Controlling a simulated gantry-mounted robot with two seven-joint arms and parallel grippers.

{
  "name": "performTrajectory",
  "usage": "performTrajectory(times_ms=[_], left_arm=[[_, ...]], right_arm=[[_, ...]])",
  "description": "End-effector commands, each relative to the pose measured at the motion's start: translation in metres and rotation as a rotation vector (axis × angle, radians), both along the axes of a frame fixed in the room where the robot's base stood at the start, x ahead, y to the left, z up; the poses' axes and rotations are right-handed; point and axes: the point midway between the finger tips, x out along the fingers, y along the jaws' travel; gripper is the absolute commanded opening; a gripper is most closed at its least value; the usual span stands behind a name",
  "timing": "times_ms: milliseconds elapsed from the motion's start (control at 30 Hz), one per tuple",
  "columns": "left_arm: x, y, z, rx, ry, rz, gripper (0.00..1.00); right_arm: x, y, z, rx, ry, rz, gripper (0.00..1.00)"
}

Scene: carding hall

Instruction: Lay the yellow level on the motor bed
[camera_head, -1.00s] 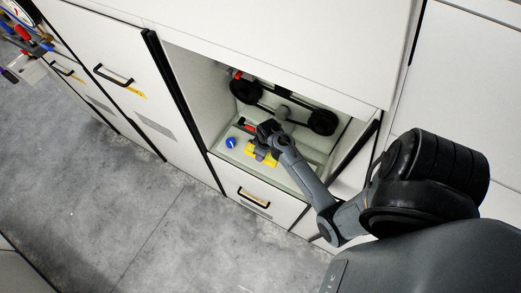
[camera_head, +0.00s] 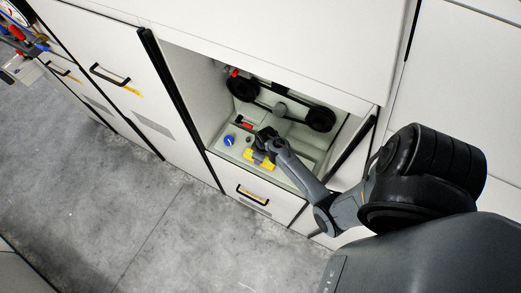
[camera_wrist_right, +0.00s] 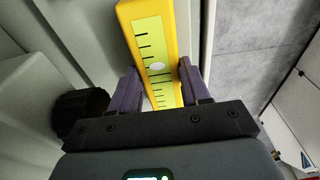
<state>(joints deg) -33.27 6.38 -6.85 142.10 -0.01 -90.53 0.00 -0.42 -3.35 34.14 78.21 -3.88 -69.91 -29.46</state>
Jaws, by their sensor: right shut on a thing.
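The yellow level (camera_head: 256,160) is low inside the open bay, near its front edge. In the right wrist view the level (camera_wrist_right: 153,50), yellow with a pale green scale face, stands between the two purple fingers. My right gripper (camera_wrist_right: 160,88) is shut on it. In the head view my right gripper (camera_head: 264,146) reaches down into the bay and covers part of the level. The pale motor bed (camera_head: 232,156) is the bay floor; I cannot tell whether the level touches it.
A blue knob (camera_head: 228,140) is left of the level and a red part (camera_head: 246,125) lies behind it. Two black pulleys with a belt (camera_head: 281,106) are on the back wall. A drawer handle (camera_head: 252,195) is below the bay.

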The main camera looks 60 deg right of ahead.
Motion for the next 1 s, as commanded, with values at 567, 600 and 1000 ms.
performTrajectory(times_ms=[567, 600, 1000], left_arm=[[0.0, 0.003, 0.0, 0.012, -0.001, -0.009, 0.76], [0.0, 0.003, 0.001, 0.013, -0.001, -0.01, 0.76], [0.0, 0.002, 0.001, 0.011, -0.002, -0.008, 0.76]], right_arm=[[0.0, 0.0, 0.001, 0.0, 0.0, 0.0, 0.72], [0.0, 0.0, 0.003, 0.0, 0.0, 0.0, 0.72], [-0.007, 0.0, 0.061, -0.002, -0.003, 0.0, 0.72]])
